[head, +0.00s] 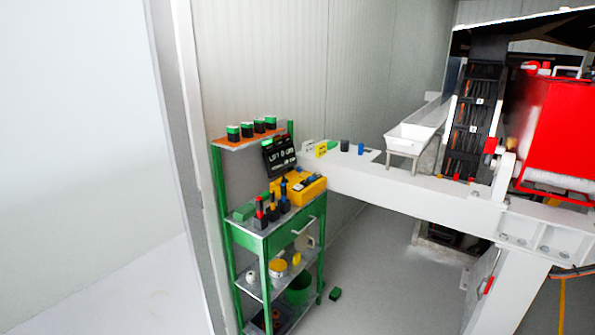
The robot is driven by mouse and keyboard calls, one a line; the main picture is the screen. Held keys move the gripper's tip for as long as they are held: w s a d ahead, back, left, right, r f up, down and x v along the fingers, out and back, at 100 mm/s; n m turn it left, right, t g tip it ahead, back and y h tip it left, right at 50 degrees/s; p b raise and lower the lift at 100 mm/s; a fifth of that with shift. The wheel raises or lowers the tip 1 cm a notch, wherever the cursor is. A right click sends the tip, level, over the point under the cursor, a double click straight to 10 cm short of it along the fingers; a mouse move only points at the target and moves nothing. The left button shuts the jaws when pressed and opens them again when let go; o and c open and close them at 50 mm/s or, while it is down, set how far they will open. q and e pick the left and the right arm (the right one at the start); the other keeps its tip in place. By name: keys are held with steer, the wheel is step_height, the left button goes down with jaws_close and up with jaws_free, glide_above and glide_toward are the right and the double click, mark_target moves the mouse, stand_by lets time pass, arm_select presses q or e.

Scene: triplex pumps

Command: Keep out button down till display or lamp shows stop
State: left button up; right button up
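A small black panel (280,157) with white characters stands tilted on the green tool cart, and it may be the display; the characters are too small to read surely. A yellow box (304,191) with dark parts on top sits just in front of it. I cannot make out an out button or a lit lamp. Neither of my grippers shows in the head view.
The green cart (297,226) holds dark upright tools (273,209) and, on its orange top shelf (247,140), several black-and-green blocks. A white beam (400,184) runs right toward a red machine (560,125).

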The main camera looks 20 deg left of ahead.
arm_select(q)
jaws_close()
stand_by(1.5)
